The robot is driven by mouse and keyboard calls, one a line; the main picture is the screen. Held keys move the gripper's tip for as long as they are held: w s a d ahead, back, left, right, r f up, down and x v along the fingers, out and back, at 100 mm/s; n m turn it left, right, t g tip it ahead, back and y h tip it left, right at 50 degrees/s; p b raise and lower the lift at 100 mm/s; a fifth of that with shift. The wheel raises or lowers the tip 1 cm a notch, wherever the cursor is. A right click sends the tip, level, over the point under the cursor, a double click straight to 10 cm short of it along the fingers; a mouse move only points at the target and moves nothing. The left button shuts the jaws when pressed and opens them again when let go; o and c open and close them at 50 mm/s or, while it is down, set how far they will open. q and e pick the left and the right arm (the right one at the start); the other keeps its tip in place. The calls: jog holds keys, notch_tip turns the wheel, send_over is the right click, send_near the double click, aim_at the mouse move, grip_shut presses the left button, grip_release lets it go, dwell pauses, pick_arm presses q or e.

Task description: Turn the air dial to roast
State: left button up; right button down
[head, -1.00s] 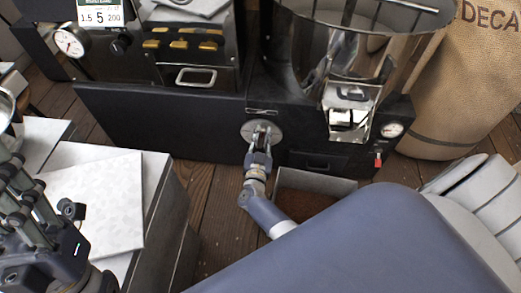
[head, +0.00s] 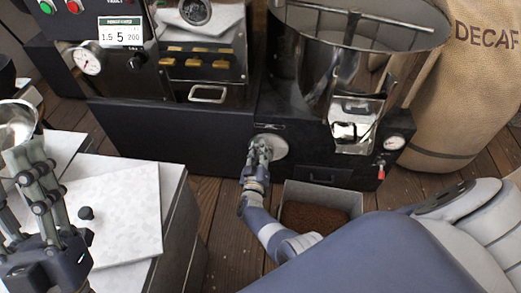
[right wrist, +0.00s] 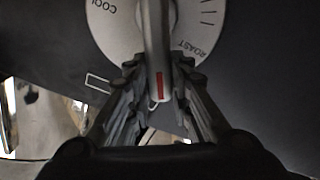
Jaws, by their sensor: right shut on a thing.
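The air dial (head: 276,148) is a round pale plate low on the black roaster front. The right wrist view shows its face (right wrist: 110,32), with COOL at the upper left and ROAST at the right. Its bar handle (right wrist: 156,40) has a red mark at the end, which points down the picture between the two words. My right gripper (head: 257,152) is shut on the handle, with a finger on each side of it (right wrist: 157,85). My left gripper (head: 40,180) is at the lower left, above the side bench; its jaw opening is unclear.
A tray of dark brown grounds (head: 322,191) sits on the floor just right of my right forearm. A red-tipped lever (head: 381,171) and gauge (head: 394,143) are further right. The bench holds a white sheet (head: 125,212). A DECAF sack (head: 465,100) stands at the right.

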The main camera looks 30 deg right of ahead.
jog(key=shift+w+r, duration=0.1)
dwell(0.3)
jog(key=c, duration=1.4)
grip_release()
jog(key=shift+c, duration=0.2)
